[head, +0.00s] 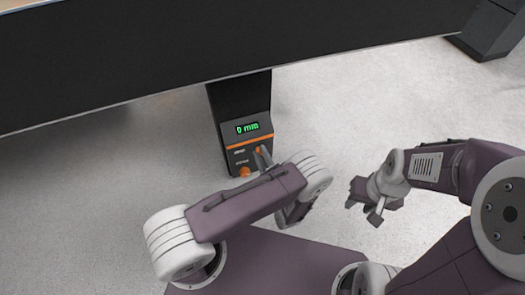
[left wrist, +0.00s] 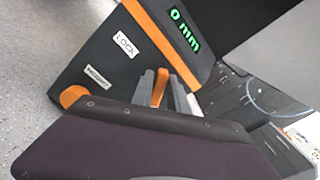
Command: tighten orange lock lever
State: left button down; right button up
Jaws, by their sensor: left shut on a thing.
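The orange lock lever (head: 258,149) is on the front of a black device (head: 235,140) with a green "0 mm" display. In the left wrist view the lever (left wrist: 160,88) stands between the two grey fingers of my left gripper (left wrist: 160,92). My left gripper (head: 264,158) is shut on the lever; its fingers and arm cover part of the device's front. A "LOCK" label (left wrist: 125,42) is on the device face. My right gripper (head: 364,210) is open and empty, apart from the device at the right.
A round orange knob (head: 245,171) sits low on the device, beside a second small label (left wrist: 97,77). A long black beam (head: 150,55) spans the top of the head view above the device. The grey floor (head: 335,115) right of the device is clear.

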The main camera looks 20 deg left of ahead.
pick_arm(q)
jog(key=n+p, duration=0.2)
jog(key=n, duration=0.1)
jog(key=n+p, duration=0.1)
jog(key=n, duration=0.1)
jog(key=shift+s+a+f, duration=0.2)
jog(key=shift+a+f, duration=0.05)
jog(key=shift+f, duration=0.05)
jog(key=shift+f+n+p, duration=0.2)
jog(key=shift+n+p, duration=0.3)
jog(key=shift+n, duration=0.65)
jog(key=shift+f+n+p, duration=0.2)
jog(key=shift+n+p, duration=0.3)
jog(key=shift+n, duration=0.65)
jog(key=c, duration=1.4)
grip_release()
jog(key=shift+d+f, duration=0.1)
